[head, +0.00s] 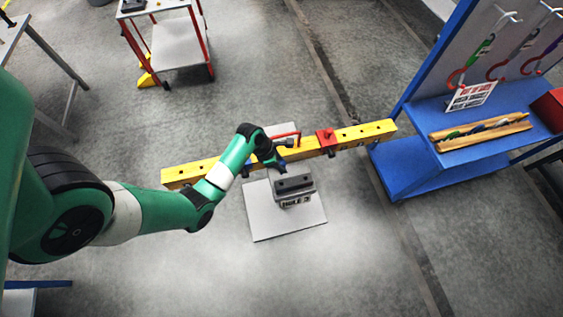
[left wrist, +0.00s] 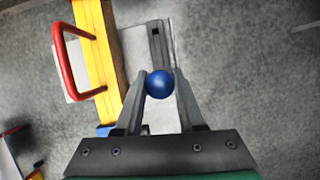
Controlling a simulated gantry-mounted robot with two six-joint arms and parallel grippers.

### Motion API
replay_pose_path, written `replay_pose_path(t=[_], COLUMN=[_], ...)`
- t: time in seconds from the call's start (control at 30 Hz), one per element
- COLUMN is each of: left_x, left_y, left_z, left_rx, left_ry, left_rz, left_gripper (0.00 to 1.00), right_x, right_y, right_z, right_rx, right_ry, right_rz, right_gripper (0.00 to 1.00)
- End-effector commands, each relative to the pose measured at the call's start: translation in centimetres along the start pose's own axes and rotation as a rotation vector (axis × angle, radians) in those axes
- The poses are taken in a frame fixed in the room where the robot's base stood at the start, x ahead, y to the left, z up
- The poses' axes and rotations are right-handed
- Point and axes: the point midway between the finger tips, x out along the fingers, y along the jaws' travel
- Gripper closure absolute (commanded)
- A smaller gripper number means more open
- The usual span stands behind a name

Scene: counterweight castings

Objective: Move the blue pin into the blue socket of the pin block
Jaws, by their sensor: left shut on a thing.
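My left gripper (left wrist: 160,98) is shut on the blue pin, whose round blue head (left wrist: 160,84) shows between the fingertips in the left wrist view. In the head view my left gripper (head: 275,162) is above the far side of a dark grey block (head: 294,186) with dark recesses and lettering on its front. The block also shows behind the pin in the left wrist view (left wrist: 158,50), with a dark square opening near its far end. No blue socket can be made out, and I cannot tell which part is the pin block. The pin's lower part is hidden.
A long yellow beam (head: 358,133) with holes, a red clamp (head: 326,138) and a red handle (left wrist: 62,62) runs close behind the block. A pale plate (head: 262,222) lies under the block. A blue rack (head: 415,135) stands right; a red-framed cart (head: 180,45) stands at the back.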

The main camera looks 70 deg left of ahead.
Motion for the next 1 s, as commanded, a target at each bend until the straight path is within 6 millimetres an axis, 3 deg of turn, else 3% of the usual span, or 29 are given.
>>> replay_pose_path(t=[1.0], left_x=[5.7], left_y=[0.0], left_z=[-2.3], left_rx=[0.0], left_ry=[0.0], left_rz=[0.0], left_gripper=[1.0], right_x=[-3.0], right_y=[0.0], right_z=[2.7], right_rx=[0.0], right_ry=[0.0], right_rz=[0.0], right_gripper=[0.5])
